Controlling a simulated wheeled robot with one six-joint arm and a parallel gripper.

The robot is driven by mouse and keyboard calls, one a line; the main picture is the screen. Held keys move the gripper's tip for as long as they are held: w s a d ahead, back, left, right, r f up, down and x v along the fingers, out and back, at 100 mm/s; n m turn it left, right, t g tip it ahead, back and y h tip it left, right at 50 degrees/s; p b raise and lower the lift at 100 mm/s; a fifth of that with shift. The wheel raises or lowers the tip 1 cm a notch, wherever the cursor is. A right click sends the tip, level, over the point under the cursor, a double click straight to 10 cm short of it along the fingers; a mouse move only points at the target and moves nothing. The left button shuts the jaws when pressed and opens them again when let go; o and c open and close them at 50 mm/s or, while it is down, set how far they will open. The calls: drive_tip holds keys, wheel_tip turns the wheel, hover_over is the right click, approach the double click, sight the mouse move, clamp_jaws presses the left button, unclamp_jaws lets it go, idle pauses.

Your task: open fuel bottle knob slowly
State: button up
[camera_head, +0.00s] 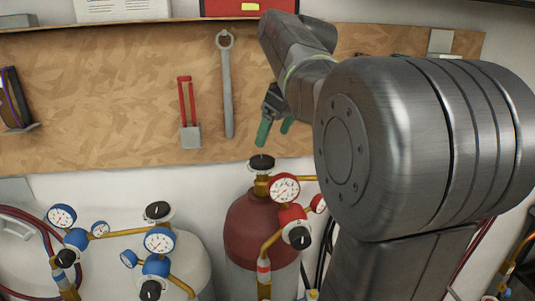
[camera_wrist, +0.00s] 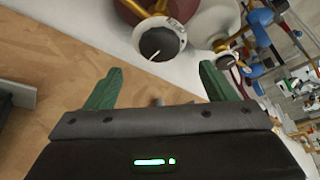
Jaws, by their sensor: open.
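The fuel bottle (camera_head: 262,232) is a dark red cylinder standing below my gripper in the head view. Its black round knob (camera_head: 261,163) sits on top of a brass valve. In the wrist view the knob (camera_wrist: 158,44) has a white pointer line and a pale lettered ring, and lies beyond the fingertips, roughly between them. Part of the red bottle (camera_wrist: 133,10) shows behind it. My gripper (camera_head: 274,136) has green fingers and hangs just above the knob, apart from it. In the wrist view my gripper (camera_wrist: 160,70) is open with nothing between the fingers.
A red pressure gauge (camera_head: 285,189) sticks out right of the valve. A pale bottle (camera_head: 185,255) with blue gauges (camera_head: 159,240) stands to the left. A wooden board (camera_head: 100,100) behind carries a wrench (camera_head: 226,85) and a red-handled tool (camera_head: 187,110).

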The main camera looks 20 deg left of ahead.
sight(263, 159)
drive_tip(key=x, duration=0.7)
drive_tip(key=shift+a+f, duration=0.15)
drive_tip(key=shift+f, duration=0.1)
drive_tip(key=c, duration=1)
drive_tip(key=shift+w+p, duration=0.1)
drive_tip(key=shift+p, duration=0.2)
drive_tip(key=shift+w+r+n+g+p, duration=0.1)
drive_tip(key=shift+n+g+p, duration=0.4)
drive_tip(key=shift+n, duration=0.5)
drive_tip(key=shift+w+n+g+p, duration=0.15)
drive_tip(key=shift+n+g+p, duration=0.55)
drive_tip(key=shift+n, duration=1.1)
